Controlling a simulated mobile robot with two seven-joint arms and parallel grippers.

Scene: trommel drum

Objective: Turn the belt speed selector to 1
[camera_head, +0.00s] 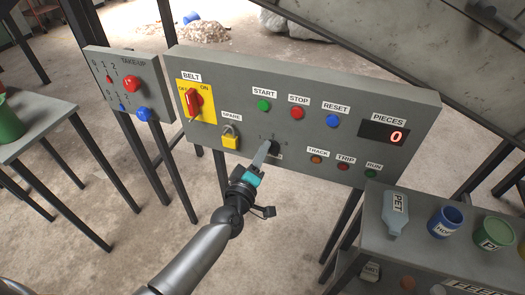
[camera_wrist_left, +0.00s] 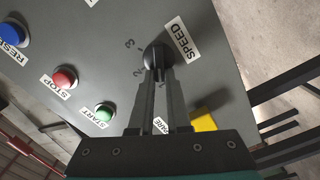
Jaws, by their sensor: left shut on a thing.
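The belt speed selector is a black round knob (camera_head: 274,147) low in the middle of the grey control panel (camera_head: 330,88). In the left wrist view the knob (camera_wrist_left: 157,54) sits beside a white SPEED label (camera_wrist_left: 181,38), with the digits 3 and 2 at its edge and another mark partly behind the fingers. My left gripper (camera_head: 264,152) reaches it from below left. In the left wrist view its two fingers (camera_wrist_left: 159,75) are shut on the knob. The knob's pointer is hidden, so I cannot tell its setting. My right gripper is not in view.
A red BELT switch (camera_head: 194,103) on a yellow plate and a yellow padlock (camera_head: 230,138) are to the left. START, STOP and RESET buttons are above. The PIECES display (camera_head: 385,133) reads 0. A shelf (camera_head: 415,252) with containers stands at lower right.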

